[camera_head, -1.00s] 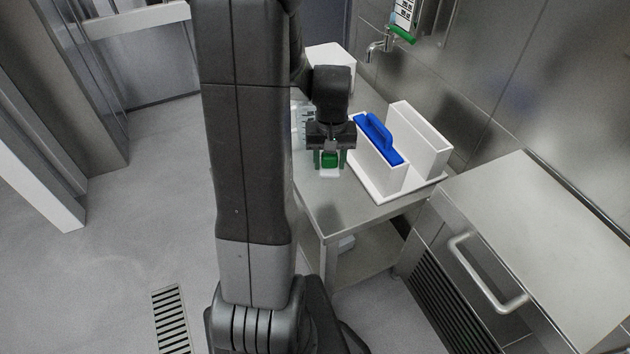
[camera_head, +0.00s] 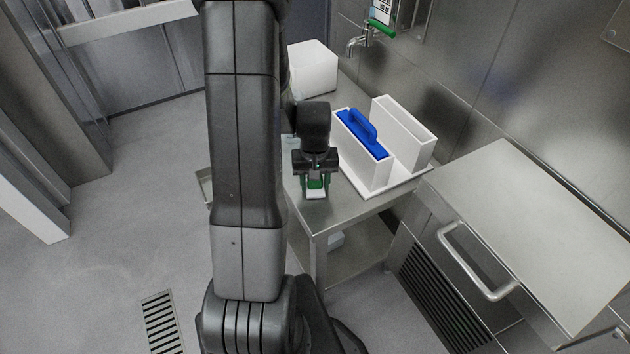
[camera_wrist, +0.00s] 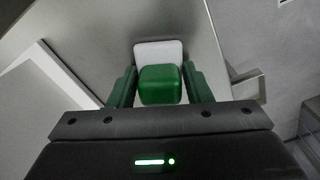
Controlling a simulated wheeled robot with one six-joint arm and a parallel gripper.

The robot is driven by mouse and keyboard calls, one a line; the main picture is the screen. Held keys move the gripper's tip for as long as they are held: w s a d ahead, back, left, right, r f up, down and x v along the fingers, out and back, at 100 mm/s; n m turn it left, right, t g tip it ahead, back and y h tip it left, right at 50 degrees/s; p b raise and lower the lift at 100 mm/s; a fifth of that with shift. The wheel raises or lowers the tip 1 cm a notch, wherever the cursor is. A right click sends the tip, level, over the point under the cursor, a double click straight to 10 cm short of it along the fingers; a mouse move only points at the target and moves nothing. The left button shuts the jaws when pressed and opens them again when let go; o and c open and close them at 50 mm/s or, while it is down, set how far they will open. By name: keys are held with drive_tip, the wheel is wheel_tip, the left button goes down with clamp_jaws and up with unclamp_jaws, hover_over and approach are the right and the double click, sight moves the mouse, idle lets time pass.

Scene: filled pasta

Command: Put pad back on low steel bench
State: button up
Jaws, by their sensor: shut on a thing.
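The pad, a green block (camera_wrist: 160,86) with a white plate (camera_wrist: 158,51), sits between my gripper's green fingers (camera_wrist: 161,88) in the wrist view. My gripper (camera_head: 316,183) is shut on the green block. In the head view the pad's white part (camera_head: 316,194) shows just below the fingers. The low steel bench (camera_head: 338,212) lies beneath, and the pad is over its near left part. I cannot tell whether the pad touches the top. The bench top also shows in the wrist view (camera_wrist: 105,45).
A white tray (camera_head: 421,178) on the bench holds two upright white holders, one with a blue-handled pad (camera_head: 362,134) in it. A white box (camera_head: 312,67) stands behind. A steel unit with a bar handle (camera_head: 475,262) is at the right. The bench's front corner is clear.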

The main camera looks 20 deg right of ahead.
drive_tip(key=o, duration=0.9)
wheel_tip(320, 180, up, 12)
drive_tip(key=shift+r+p, duration=0.1)
drive_tip(key=shift+p, duration=0.5)
